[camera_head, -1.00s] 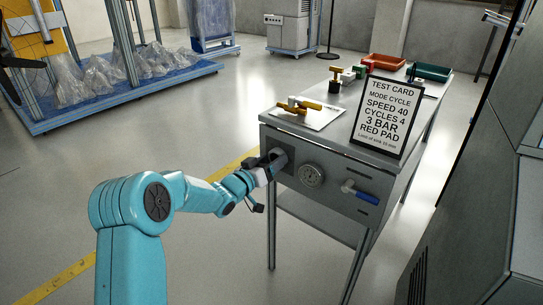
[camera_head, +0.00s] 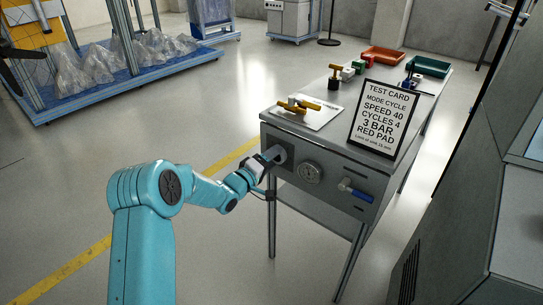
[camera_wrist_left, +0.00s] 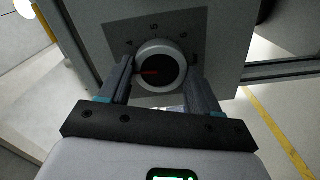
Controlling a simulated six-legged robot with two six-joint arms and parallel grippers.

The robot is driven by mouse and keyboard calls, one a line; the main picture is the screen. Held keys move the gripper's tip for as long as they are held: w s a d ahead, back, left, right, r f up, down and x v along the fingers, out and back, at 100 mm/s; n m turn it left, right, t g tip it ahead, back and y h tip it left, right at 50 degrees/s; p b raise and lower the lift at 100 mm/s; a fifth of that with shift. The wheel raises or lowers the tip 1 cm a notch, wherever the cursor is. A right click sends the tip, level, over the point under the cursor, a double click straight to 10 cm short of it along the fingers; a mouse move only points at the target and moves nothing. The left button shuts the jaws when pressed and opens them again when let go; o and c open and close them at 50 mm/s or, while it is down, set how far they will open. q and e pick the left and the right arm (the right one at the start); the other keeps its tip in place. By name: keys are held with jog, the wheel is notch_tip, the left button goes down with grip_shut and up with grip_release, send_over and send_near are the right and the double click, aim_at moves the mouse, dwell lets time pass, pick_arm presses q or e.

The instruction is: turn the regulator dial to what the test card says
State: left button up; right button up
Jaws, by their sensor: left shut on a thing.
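The regulator dial (camera_wrist_left: 161,67) is a round knob with a pale grey rim and dark face, on a dark square plate with small marks on the bench front. A reddish pointer line on its face points left in the left wrist view. My left gripper (camera_wrist_left: 160,85) is shut on the dial, one finger on each side. In the head view the left gripper (camera_head: 262,165) reaches the plate and partly hides the dial (camera_head: 277,153). The test card (camera_head: 384,117) stands upright on the bench and reads mode cycle, speed 40, cycles 4, 3 bar, red pad.
The grey bench (camera_head: 340,105) carries a white board with a brass-coloured piece, small coloured blocks, a red tray (camera_head: 383,54) and a green tray (camera_head: 431,67).

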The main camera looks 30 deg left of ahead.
pick_arm(q)
jog(key=shift+f+n, duration=0.1)
jog(key=shift+n, duration=0.5)
jog(key=o, duration=1.1)
jog(key=shift+c, duration=0.2)
jog(key=shift+s+p, duration=0.1)
jog(key=shift+p, duration=0.2)
jog(key=s+a+p, duration=0.1)
jog(key=s+p, duration=0.1)
jog(key=s, duration=1.4)
jog(key=shift+a, duration=0.15)
